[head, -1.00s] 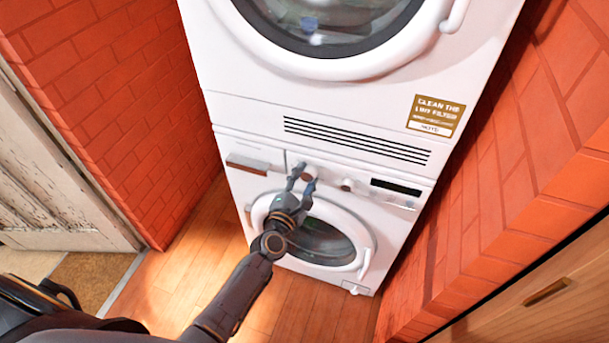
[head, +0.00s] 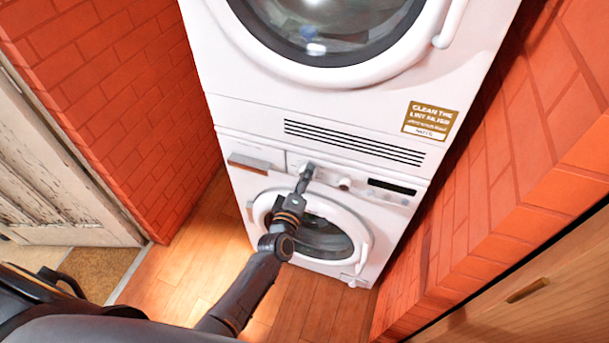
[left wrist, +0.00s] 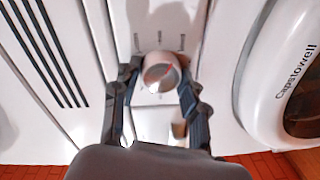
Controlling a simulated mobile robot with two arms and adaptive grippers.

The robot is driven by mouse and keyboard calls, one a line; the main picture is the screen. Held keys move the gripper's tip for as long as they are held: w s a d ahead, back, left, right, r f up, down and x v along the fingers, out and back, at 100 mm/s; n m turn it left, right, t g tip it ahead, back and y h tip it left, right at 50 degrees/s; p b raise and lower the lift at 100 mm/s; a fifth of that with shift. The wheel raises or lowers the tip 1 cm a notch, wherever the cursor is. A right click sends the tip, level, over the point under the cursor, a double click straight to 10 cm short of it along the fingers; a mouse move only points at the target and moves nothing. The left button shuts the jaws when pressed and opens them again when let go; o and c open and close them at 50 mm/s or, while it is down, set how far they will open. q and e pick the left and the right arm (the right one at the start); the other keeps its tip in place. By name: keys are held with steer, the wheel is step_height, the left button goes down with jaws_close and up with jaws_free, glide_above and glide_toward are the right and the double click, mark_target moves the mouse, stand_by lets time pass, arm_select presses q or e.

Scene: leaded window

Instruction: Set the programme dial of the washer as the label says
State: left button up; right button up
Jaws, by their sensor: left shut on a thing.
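The washer (head: 236,190) is the lower white machine, with a round door and a control panel along its top. My left gripper (head: 306,168) reaches the panel, just right of the drawer front, and covers the dial there in the head view. In the left wrist view the round silver-white dial (left wrist: 160,72) sits between the two fingers of my left gripper (left wrist: 158,62), which is shut on it. My right gripper is out of view.
A second knob (head: 344,183) and a dark display (head: 392,187) lie right of the gripper. A dryer (head: 240,110) with a brown label (head: 430,117) is stacked above. Brick walls flank both machines. Wooden floor (head: 180,275) is clear in front.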

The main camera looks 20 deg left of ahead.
arm_select(q)
steer(key=m, duration=0.5)
steer(key=m+p, duration=0.1)
steer(key=m, duration=0.5)
steer(key=shift+d+t+y, duration=0.15)
steer(key=shift+t+y, duration=0.15)
steer(key=shift+m, duration=0.4)
steer(key=o, duration=1.2)
steer(key=shift+w, duration=0.1)
steer(key=shift+c, duration=0.2)
steer(key=s, duration=1.2)
steer(key=shift+d, duration=0.2)
